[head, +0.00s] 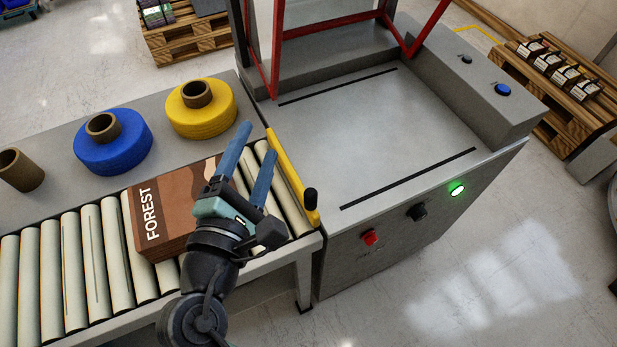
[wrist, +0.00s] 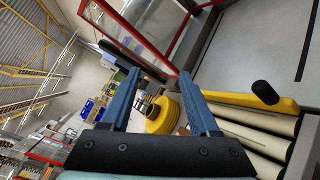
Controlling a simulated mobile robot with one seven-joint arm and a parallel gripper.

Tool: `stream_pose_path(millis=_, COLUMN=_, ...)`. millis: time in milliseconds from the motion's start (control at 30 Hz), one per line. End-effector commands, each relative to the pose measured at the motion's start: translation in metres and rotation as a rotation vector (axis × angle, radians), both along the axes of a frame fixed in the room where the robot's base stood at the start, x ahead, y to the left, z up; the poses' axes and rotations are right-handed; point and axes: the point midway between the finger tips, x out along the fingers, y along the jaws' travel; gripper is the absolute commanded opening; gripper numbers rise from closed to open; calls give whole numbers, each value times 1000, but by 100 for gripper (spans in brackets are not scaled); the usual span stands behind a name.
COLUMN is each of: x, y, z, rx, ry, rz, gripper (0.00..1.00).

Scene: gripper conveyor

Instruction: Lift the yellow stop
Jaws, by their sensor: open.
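The yellow stop (head: 287,172) is a long bar across the end of the roller conveyor, with a black knob (head: 311,196) at its near end. In the wrist view the stop (wrist: 245,97) lies to the right of my fingers, and its black knob (wrist: 265,92) is at upper right. My gripper (head: 255,152) is open and empty, with two blue fingers above the rollers, left of the stop and apart from its knob. The gripper also shows in the wrist view (wrist: 166,95). A brown box marked FOREST (head: 165,210) lies on the rollers just left of my gripper, partly hidden by it.
A grey machine table (head: 370,125) with a red-framed guard (head: 330,32) stands right of the stop. A yellow tape roll (head: 203,115), a blue roll (head: 113,148) and a brown core (head: 20,171) stand on the ledge behind the conveyor. Buttons and a green light (head: 457,190) are on the machine front.

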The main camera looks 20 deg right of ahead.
Motion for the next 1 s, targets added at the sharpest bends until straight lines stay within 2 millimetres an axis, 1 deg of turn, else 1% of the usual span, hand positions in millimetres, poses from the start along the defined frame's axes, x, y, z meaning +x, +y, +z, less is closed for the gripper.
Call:
stream_pose_path(millis=33, x=-15, y=-2, z=-58, rx=-150, ry=126, rz=-24, gripper=62)
stream_pose_path(millis=100, x=-35, y=-6, z=-98, rx=-351, ry=275, rz=-56, gripper=62)
stream_pose_path(millis=200, x=-59, y=-9, z=-136, rx=-581, ry=438, rz=-84, gripper=62)
stream_pose_path(millis=300, x=-75, y=-10, z=-156, rx=-734, ry=540, rz=-100, gripper=62)
stream_pose_path(millis=433, x=-82, y=-12, z=-164, rx=-826, ry=596, rz=-110, gripper=62)
stream_pose_path(millis=567, x=-73, y=-20, z=-162, rx=-838, ry=603, rz=-116, gripper=62)
stream_pose_path(millis=1000, x=-10, y=-80, z=-162, rx=-831, ry=601, rz=-116, gripper=62)
